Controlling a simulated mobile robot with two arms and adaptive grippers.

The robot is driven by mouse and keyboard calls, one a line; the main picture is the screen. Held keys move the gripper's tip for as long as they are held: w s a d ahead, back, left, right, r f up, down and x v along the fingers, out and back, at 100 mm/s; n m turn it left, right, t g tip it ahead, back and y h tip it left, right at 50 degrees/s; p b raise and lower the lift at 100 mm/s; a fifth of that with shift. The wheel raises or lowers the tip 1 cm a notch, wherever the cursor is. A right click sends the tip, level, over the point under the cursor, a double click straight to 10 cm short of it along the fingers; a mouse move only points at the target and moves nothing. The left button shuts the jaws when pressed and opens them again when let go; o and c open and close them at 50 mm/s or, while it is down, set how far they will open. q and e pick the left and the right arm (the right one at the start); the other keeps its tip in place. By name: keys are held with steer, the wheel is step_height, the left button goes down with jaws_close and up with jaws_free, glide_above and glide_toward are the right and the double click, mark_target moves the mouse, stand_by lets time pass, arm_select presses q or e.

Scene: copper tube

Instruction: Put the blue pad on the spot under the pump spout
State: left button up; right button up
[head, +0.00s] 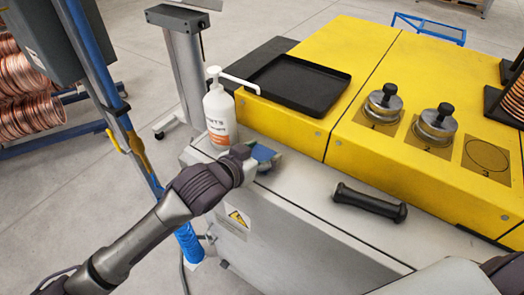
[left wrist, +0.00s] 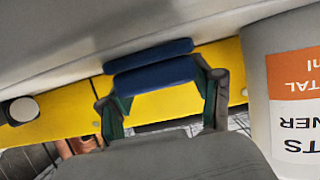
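The blue pad (head: 263,153) is at the tip of my left gripper (head: 266,160), low over the grey metal ledge in front of the yellow machine. In the left wrist view the pad (left wrist: 155,75) spans the two fingers (left wrist: 163,95), which close on its ends. A second blue band above it there looks like a reflection in the ledge. The white pump bottle (head: 219,112) stands upright on the ledge, left of and behind the gripper. Its spout (head: 240,83) points right. In the left wrist view the bottle (left wrist: 290,90) is at the right edge, upside down. My right gripper is not visible.
A black tray (head: 298,85) lies on the yellow machine (head: 385,75). Two metal weights with black knobs (head: 383,103) (head: 437,124) stand to the right. A black cylindrical handle (head: 369,202) lies on the ledge. The ledge (head: 310,185) is clear between gripper and handle.

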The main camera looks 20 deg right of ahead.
arm_select(q)
steer(key=o, duration=0.4)
steer(key=shift+c, duration=0.2)
steer(key=shift+r, duration=0.2)
steer(key=shift+s+a, duration=0.2)
steer(key=shift+a, duration=0.1)
steer(key=b+v, duration=0.2)
steer(key=v, duration=0.9)
steer(key=shift+r, duration=0.2)
